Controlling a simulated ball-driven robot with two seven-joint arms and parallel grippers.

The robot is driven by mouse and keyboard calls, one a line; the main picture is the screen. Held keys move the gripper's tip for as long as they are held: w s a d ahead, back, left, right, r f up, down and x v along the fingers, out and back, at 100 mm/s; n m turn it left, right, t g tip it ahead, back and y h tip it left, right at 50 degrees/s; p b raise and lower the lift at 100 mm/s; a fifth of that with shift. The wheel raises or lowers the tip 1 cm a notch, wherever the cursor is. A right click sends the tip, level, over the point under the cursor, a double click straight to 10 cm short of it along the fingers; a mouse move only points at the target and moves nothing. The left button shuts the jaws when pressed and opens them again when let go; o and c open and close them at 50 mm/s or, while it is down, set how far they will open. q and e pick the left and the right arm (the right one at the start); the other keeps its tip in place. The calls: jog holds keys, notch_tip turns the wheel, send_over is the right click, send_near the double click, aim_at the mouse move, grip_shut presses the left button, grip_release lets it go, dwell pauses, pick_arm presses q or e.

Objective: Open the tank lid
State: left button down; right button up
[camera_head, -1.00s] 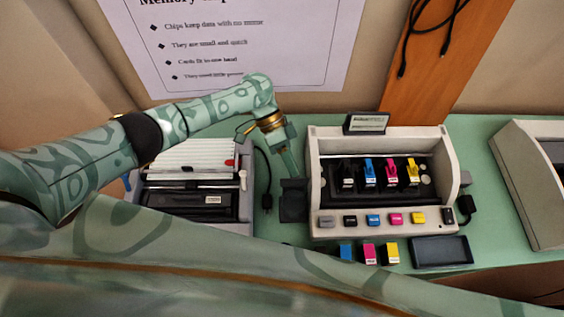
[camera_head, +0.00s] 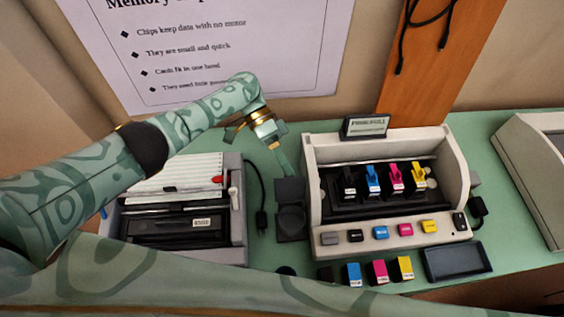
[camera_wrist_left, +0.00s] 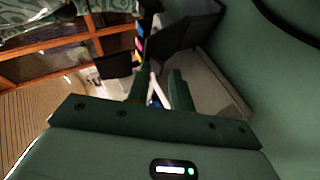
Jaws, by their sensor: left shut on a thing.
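The white ink printer (camera_head: 312,190) stands right of centre on the green table. At its left side is the dark grey tank (camera_head: 292,236), with a round shape on top. A dark flat panel, the tank lid (camera_head: 291,190), rises behind it and looks raised. My left gripper (camera_head: 281,165) comes down from the upper left and is shut at the lid's top edge; its fingers also show in the left wrist view (camera_wrist_left: 157,90). The exact contact is too small to make out. My right gripper is not in view.
Several ink cartridges (camera_head: 371,180) stand inside the printer, with others (camera_head: 378,271) in front beside a dark tray (camera_head: 457,262). A second printer-like device (camera_head: 240,215) stands left, with a black cable (camera_head: 262,200) between. A small sign (camera_head: 366,126) tops the printer.

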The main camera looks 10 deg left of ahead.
pick_arm(q)
jog(key=shift+s+a+f+y, duration=0.15)
jog(key=shift+s+f, duration=0.25)
jog(key=shift+f, duration=0.2)
jog(key=shift+s+d+f+y, duration=0.1)
jog(key=shift+s+f+y, duration=0.05)
jog(key=shift+s+f, duration=0.35)
jog(key=c, duration=1.4)
grip_release()
jog(key=shift+w+f, duration=0.1)
jog(key=o, duration=0.4)
jog(key=shift+d, duration=0.25)
jog(key=shift+c, duration=0.3)
jog(key=shift+a, duration=0.2)
jog(key=shift+c, duration=0.6)
jog(key=shift+w, duration=0.1)
jog(key=shift+w+a+r, duration=0.25)
jog(key=shift+w+r, duration=0.05)
jog(key=shift+c, duration=1.1)
jog(key=b+v, duration=0.2)
jog(key=v, duration=0.8)
jog(key=shift+w+d+r, duration=0.1)
jog(key=shift+w, duration=0.1)
jog(key=shift+c, duration=0.8)
jog(key=shift+w+a+r, duration=0.3)
jog(key=shift+w+r, duration=0.05)
jog(key=shift+r, duration=0.15)
